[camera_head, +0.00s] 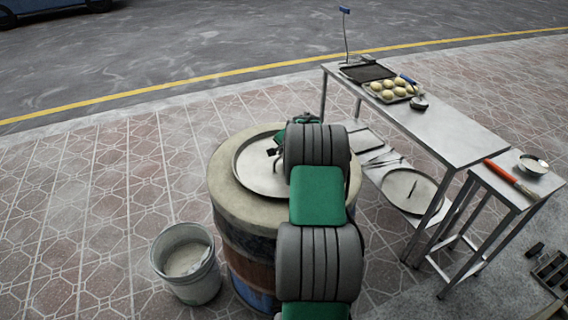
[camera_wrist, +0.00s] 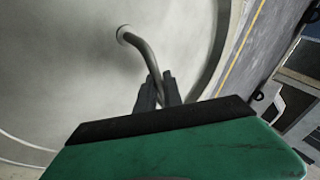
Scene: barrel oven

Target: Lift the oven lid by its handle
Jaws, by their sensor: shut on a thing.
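The barrel oven (camera_head: 226,211) stands in the middle of the head view, with a pale rim around its top. Its round metal lid (camera_head: 252,181) lies on top, and my arm covers its right part. In the wrist view the lid (camera_wrist: 60,70) fills the left and middle, and its curved bar handle (camera_wrist: 142,50) rises from it. My gripper (camera_wrist: 160,86) has its two dark fingers shut on the handle. In the head view the gripper (camera_head: 277,150) is small and partly hidden by my arm. The lid looks seated in the rim.
A white bucket (camera_head: 187,262) stands on the paving left of the barrel. A metal table (camera_head: 450,136) at the right holds a tray of dough balls (camera_head: 390,90). A smaller table (camera_head: 505,187) holds a red-handled tool (camera_head: 511,178) and a bowl (camera_head: 533,165).

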